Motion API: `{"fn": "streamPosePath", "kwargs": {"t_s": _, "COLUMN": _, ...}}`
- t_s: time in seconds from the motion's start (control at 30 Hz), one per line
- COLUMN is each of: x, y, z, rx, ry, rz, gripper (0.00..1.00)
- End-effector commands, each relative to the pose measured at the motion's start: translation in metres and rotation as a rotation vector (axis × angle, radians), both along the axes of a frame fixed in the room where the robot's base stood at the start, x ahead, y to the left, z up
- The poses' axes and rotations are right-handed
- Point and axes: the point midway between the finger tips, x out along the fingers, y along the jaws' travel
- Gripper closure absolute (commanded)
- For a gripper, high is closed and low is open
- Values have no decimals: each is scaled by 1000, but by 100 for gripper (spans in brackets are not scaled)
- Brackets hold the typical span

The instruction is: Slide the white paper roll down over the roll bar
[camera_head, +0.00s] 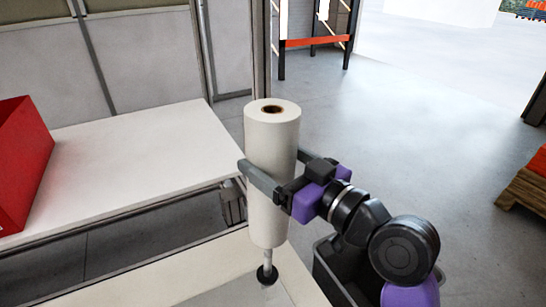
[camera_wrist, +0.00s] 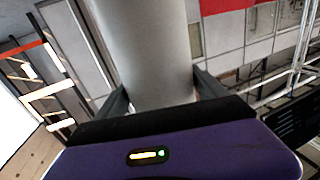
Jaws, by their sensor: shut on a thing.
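The white paper roll (camera_head: 270,180) stands upright in the head view, with a brown core and a dark hole at its top. My gripper (camera_head: 268,160) is shut around the roll's middle, one finger on each side. A short length of the pale roll bar (camera_head: 267,259) shows directly below the roll's lower end, rising from a round black base. The rest of the bar is hidden by the roll, so I cannot tell how far it reaches inside. In the wrist view the roll (camera_wrist: 150,50) fills the space between my gripper's fingers (camera_wrist: 160,92).
A white table (camera_head: 130,160) with a red box (camera_head: 22,160) stands at the left. A dark grey bin (camera_head: 345,275) is on the floor below my arm. A wooden pallet (camera_head: 525,190) is at the right edge.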

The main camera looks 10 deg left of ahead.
Motion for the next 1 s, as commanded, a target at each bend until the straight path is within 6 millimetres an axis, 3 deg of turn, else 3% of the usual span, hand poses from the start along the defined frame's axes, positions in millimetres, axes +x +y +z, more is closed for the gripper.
{"fn": "streamPosePath", "kwargs": {"t_s": 1.0, "x": -1, "y": 1, "z": -55, "rx": 5, "ry": -5, "rz": 0, "gripper": 92}}
